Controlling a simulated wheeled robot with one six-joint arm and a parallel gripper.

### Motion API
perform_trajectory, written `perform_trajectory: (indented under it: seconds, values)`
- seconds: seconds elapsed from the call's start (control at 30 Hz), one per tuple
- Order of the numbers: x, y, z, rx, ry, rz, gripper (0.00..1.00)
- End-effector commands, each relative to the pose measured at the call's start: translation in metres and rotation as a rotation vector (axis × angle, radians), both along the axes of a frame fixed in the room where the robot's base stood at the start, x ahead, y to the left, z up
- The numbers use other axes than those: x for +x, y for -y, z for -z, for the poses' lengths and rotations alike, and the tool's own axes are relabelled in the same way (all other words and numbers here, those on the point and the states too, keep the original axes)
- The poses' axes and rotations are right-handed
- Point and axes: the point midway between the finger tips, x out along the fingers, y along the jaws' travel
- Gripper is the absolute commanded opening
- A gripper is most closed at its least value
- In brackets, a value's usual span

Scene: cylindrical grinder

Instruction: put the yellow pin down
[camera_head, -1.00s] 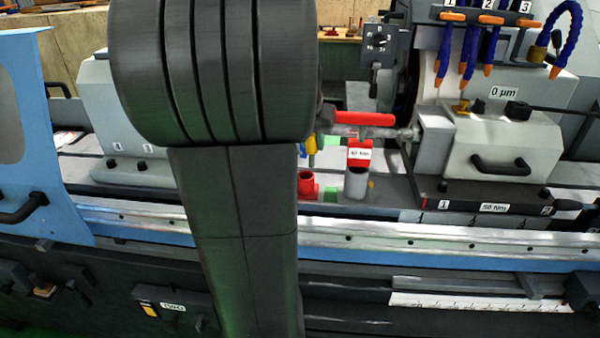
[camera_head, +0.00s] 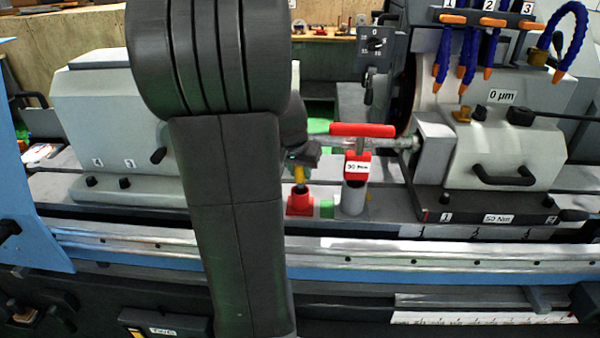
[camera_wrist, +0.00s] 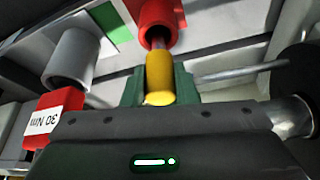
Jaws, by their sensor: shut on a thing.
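The yellow pin (camera_wrist: 160,78) is held between the green fingers of my gripper (camera_wrist: 158,88) in the wrist view. Its thin metal shaft points into the mouth of a red round holder (camera_wrist: 157,22); how deep it reaches I cannot tell. In the head view the yellow pin (camera_head: 299,174) stands about upright just above the red holder (camera_head: 299,205), with its yellow part clear of the rim. My gripper (camera_head: 302,160) is partly hidden there by my arm.
A grey cylinder (camera_head: 352,199) stands right of the holder, bearing a red block labelled 30 Nm (camera_head: 357,167); a red handle (camera_head: 362,130) is close above. A green patch (camera_head: 327,208) lies between. Grey machine housings (camera_head: 110,120) stand left and right (camera_head: 505,150).

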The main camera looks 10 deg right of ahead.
Motion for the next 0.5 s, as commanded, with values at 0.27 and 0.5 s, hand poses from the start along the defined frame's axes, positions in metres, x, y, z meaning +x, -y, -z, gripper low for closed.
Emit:
perform_trajectory:
  seconds: [0.27,0.5]
  values:
    - [0.000,0.000,0.010,-0.001,0.002,-0.001,0.00]
    - [0.000,0.000,0.016,-0.001,0.002,-0.001,0.00]
